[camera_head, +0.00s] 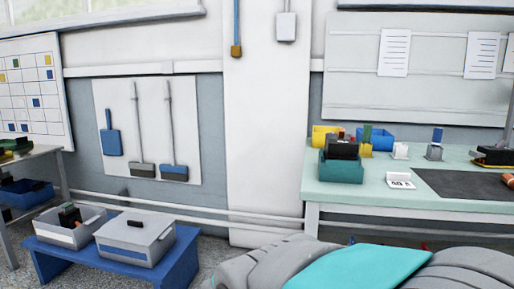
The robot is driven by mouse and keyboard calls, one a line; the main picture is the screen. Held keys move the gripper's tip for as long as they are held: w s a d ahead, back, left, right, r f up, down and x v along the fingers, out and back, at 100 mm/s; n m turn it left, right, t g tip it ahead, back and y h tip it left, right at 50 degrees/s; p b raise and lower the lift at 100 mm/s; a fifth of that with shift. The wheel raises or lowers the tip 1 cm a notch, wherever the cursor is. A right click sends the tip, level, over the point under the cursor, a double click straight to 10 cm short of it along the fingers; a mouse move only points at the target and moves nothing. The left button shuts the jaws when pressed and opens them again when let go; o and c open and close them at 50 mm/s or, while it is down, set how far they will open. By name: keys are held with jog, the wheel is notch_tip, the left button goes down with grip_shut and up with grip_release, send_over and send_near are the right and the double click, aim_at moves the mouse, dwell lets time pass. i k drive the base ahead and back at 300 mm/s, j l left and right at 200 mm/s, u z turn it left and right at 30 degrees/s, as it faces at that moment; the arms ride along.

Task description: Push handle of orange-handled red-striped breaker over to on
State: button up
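I cannot make out an orange-handled breaker with a red stripe for certain. A dark block (70,216) with a small orange-brown patch beside it stands in the left grey crate on the low blue bench. A black item (343,148) with small red bits behind it sits in the dark green bin on the right-hand table. A black and yellow device (493,156) lies at the right edge of the picture, partly cut off. My gripper is not in view; a grey and teal rounded shape, which seems to be part of my arm, fills the bottom right.
The pale green table (430,206) carries a dark mat (465,185), a blue bin (401,136), a yellow bin (322,135) and a white card (399,181). A low blue bench (170,263) holds two grey crates. Floor shows between bench and table.

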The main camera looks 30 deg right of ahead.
aim_at(342, 132)
jog(key=z, duration=1.45)
